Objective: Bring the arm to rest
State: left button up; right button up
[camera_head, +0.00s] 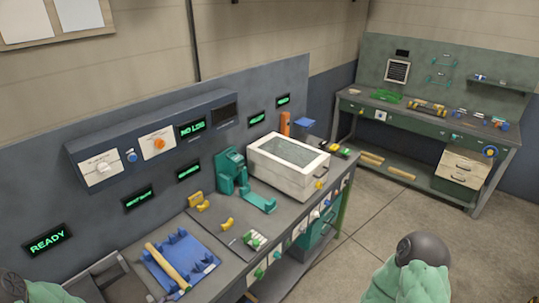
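Part of my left arm (40,292), green with a dark cap, shows at the bottom left corner, beside the near end of the workbench. Part of my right arm (408,284), green with a dark rounded cap, shows at the bottom right, over the floor. Neither gripper shows in the head view, so I cannot see their fingers or whether they hold anything.
The workbench (232,240) carries a blue fixture (196,258) with a wooden piece (168,266), a green machine (228,172) and a white bin (262,172). A panel (116,162) hangs above. A second bench (425,117) stands at the back right. Open floor (385,215) lies between.

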pick_arm(q)
jog(key=s+d+f+m+g+h, duration=0.1)
jog(key=s+d+f+m+g, duration=0.3)
jog(key=s+d+f, duration=0.5)
jog(key=s+d+f+m+g+h, duration=0.1)
jog(key=s+d+f+m+g, duration=0.3)
jog(key=s+d, duration=0.5)
jog(key=w+d+f+b, duration=0.1)
jog(key=f+b, duration=0.6)
jog(key=w+d+f+b, duration=0.1)
jog(key=w+f+b, duration=0.1)
jog(key=f+b, duration=0.5)
jog(key=shift+w+d+b, duration=0.25)
jog(key=shift+w+b, duration=0.05)
jog(key=shift+b, duration=0.1)
